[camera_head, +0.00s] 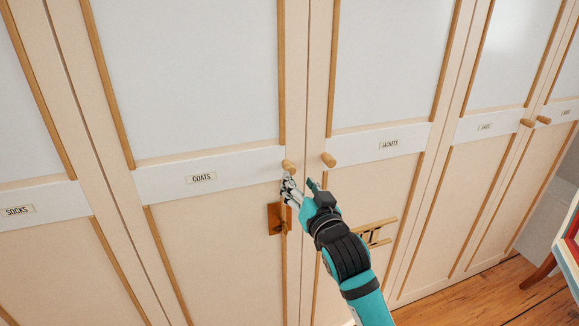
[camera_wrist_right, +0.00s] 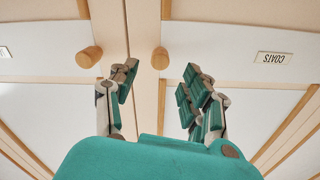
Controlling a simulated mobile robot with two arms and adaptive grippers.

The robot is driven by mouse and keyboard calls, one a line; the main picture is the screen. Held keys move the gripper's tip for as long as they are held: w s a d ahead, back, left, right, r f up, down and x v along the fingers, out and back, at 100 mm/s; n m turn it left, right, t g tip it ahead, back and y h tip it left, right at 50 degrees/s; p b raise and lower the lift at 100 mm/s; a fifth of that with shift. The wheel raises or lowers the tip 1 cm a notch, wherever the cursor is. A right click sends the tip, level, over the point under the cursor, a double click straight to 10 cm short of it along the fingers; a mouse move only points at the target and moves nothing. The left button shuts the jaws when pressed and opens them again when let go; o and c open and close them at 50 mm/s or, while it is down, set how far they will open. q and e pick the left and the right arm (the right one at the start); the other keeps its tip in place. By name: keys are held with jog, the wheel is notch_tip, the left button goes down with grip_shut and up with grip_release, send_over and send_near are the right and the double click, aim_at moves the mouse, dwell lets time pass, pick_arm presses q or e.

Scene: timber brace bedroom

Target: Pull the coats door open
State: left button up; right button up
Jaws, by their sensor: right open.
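The coats door (camera_head: 215,245) is a cream panel with wooden trim and a "COATS" label (camera_head: 201,178). It looks shut, flush with its neighbours. In the right wrist view, where the label is upside down, the coats knob (camera_wrist_right: 160,58) shows between and beyond the two open fingers (camera_wrist_right: 155,90). Nothing is held, and no contact with the knob shows. My left gripper is not in view.
The jackets door (camera_head: 390,60) is to the right, its knob (camera_head: 328,159) close beside the coats knob. An orange-brown piece (camera_head: 275,218) is low on the coats door, partly behind my gripper. A small wooden ladder-like piece (camera_head: 377,232) is right of my arm. Wooden floor (camera_head: 480,300) shows lower right.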

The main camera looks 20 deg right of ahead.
aim_at(292, 172)
jog(key=w, duration=0.7)
jog(key=shift+w+a+p, duration=0.15)
jog(key=shift+w+p, duration=0.05)
jog(key=shift+p, duration=0.15)
grip_shut()
